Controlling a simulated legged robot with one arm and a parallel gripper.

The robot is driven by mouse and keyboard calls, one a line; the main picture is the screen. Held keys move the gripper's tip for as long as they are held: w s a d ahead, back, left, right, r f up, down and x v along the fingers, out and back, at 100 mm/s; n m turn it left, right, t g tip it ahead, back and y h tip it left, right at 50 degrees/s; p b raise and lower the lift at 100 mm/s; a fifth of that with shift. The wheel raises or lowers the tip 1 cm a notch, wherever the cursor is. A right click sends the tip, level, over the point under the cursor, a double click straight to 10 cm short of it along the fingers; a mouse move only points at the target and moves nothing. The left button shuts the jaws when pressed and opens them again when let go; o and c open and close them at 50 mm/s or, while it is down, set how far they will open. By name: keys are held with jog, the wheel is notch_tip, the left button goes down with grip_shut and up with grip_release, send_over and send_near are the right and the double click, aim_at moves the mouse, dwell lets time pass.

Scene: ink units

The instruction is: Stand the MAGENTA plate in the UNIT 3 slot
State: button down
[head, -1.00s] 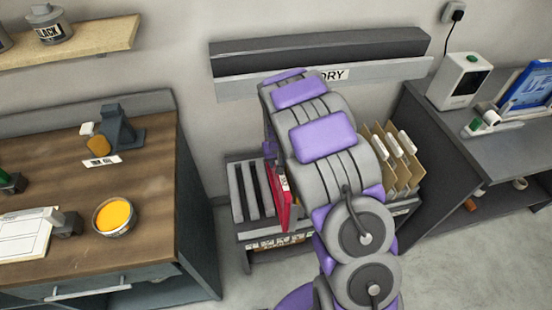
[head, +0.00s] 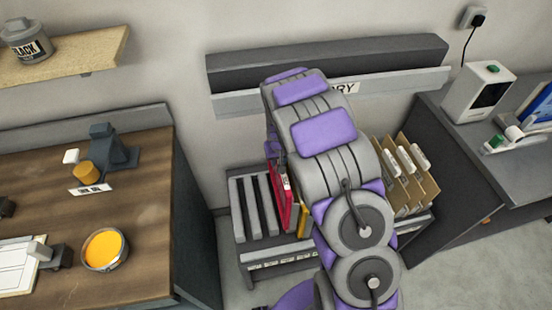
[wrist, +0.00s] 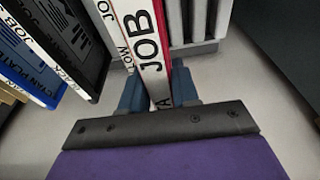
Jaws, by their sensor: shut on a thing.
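The magenta plate (head: 283,200) stands upright at the rack, beside the left group of dark slots. In the wrist view, its white-labelled edge (wrist: 150,45) reads "JOB" and runs between my fingers. My gripper (wrist: 158,88) is shut on this plate. The slatted rack (head: 240,217) shows dark open slots left of the plate, and the slats also show in the wrist view (wrist: 200,25). A yellow plate (head: 302,218) is just right of the magenta one. My arm hides the rack's middle, and I cannot read which slot is UNIT 3.
A cyan plate (wrist: 25,65) and a black plate (wrist: 68,40) stand left of the held plate in the wrist view. Brown folders (head: 412,180) stand right of my arm. A wooden-topped bench (head: 110,225) is at left, a grey desk (head: 465,150) at right.

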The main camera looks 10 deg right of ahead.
jog(key=shift+a+f, duration=0.1)
jog(key=shift+f, duration=0.8)
notch_tip(320, 180, down, 10)
jog(key=b, duration=0.2)
jog(key=shift+a, duration=0.25)
jog(key=shift+a+f, duration=0.2)
jog(key=shift+s+d+f, duration=0.1)
dwell(0.3)
